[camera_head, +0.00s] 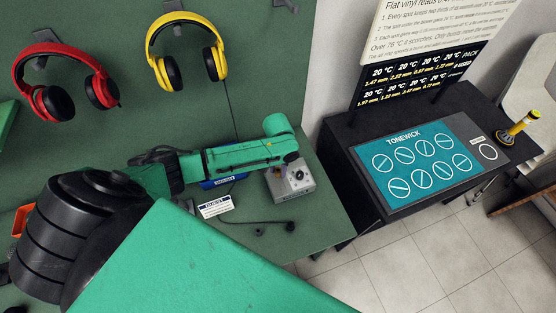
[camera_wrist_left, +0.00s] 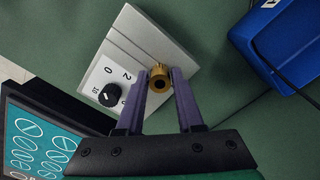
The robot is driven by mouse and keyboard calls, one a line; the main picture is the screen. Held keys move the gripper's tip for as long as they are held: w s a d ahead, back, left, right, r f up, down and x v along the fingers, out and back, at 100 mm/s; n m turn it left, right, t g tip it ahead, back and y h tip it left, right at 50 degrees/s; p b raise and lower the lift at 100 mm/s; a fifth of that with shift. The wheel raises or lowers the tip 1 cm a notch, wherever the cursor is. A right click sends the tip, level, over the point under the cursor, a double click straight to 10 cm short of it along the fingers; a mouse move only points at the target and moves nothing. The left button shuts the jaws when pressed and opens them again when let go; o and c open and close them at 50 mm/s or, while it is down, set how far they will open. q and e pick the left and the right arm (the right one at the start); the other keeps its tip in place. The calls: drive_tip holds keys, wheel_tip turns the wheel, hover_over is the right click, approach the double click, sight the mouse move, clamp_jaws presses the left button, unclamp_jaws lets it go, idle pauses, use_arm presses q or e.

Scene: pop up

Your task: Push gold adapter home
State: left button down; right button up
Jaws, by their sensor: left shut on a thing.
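The gold adapter (camera_wrist_left: 159,79) is a small round brass piece with a dark hole, seen end-on in the left wrist view. It sits at the face of a silver box (camera_wrist_left: 126,62) with a black knob (camera_wrist_left: 109,95); I cannot tell how deep it is in. My left gripper (camera_wrist_left: 160,74) is shut on the adapter, one purple finger on each side. In the head view, my green left arm reaches over the bench, and the silver box (camera_head: 297,187) shows just below its end. The left fingertips are mostly hidden there. My right gripper is not in view.
A blue box (camera_wrist_left: 275,45) stands beside the silver box. A card (camera_head: 215,206) and a black cable with a plug (camera_head: 290,227) lie on the green bench. Red headphones (camera_head: 60,85) and yellow headphones (camera_head: 185,50) hang behind. A black stand with a teal panel (camera_head: 420,163) is right.

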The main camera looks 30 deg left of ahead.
use_arm(q)
drive_tip(key=shift+f, duration=0.1)
drive_tip(key=shift+c, duration=2.3)
unclamp_jaws()
wheel_tip(320, 180, up, 15)
drive_tip(key=b, duration=0.1)
drive_tip(key=shift+f, duration=0.2)
